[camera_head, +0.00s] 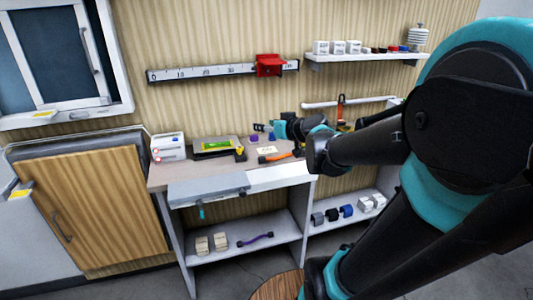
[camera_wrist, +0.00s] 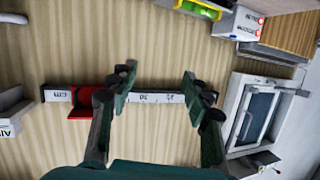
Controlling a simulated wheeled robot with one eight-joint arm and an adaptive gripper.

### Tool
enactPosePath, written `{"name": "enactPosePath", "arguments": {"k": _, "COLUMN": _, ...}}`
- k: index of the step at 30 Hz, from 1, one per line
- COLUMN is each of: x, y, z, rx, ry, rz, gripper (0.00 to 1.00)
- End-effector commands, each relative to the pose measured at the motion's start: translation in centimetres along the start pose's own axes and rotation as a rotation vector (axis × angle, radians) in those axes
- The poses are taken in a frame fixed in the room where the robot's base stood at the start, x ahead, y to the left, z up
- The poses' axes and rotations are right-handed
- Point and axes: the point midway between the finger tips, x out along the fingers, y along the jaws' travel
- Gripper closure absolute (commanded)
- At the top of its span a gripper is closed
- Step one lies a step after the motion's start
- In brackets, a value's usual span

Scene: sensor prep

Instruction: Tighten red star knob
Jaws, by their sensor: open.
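A red slider block (camera_head: 270,65) sits near the right end of a white scale rail (camera_head: 200,73) on the wall. I cannot make out a star-shaped knob on it. In the wrist view, where the scene is turned over, the red block (camera_wrist: 90,103) lies left of my fingers, partly hidden by the left one, and the rail (camera_wrist: 58,96) runs behind both fingers. My gripper (camera_wrist: 160,80) is open with nothing between its fingers. In the head view, my gripper (camera_head: 272,128) is over the workbench, below and apart from the rail.
The workbench (camera_head: 178,174) holds a white box (camera_head: 168,146), a green-yellow level (camera_head: 214,146) and an orange-handled tool (camera_head: 274,158). A wall shelf (camera_head: 368,57) with white boxes is at upper right. A cabinet window (camera_head: 60,55) is at upper left. Lower shelves hold small items.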

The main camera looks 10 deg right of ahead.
Motion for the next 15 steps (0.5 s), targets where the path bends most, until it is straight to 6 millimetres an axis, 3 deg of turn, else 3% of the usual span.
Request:
{"name": "enactPosePath", "arguments": {"k": 9, "x": -1.1, "y": -1.6, "z": 5.3, "rx": 0.03, "ry": -0.142, "rz": -0.029, "gripper": 0.51}}
{"name": "enactPosePath", "arguments": {"k": 15, "x": -1.7, "y": -2.0, "z": 7.7, "rx": 0.046, "ry": -0.209, "rz": -0.031, "gripper": 0.51}}
